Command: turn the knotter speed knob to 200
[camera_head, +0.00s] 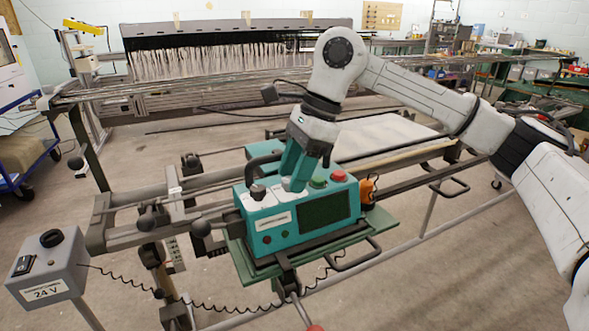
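The teal knotter unit (283,242) sits on a green plate, with a dark screen (325,211) on its front. A dark knob (257,192) stands on a light patch at the left of its top panel. My gripper (292,184) points down with its teal fingers at the top panel, just right of that knob and apart from it. The fingers hide the panel behind them, and I cannot tell whether they grip anything. No scale or number is readable at the knob.
A green button (318,182) and a red button (338,176) sit right of my fingers. A black handle (264,165) rises behind the dark knob. An orange object (368,190) hangs at the unit's right. A grey 24 V box (48,268) stands at front left, joined by a coiled cable.

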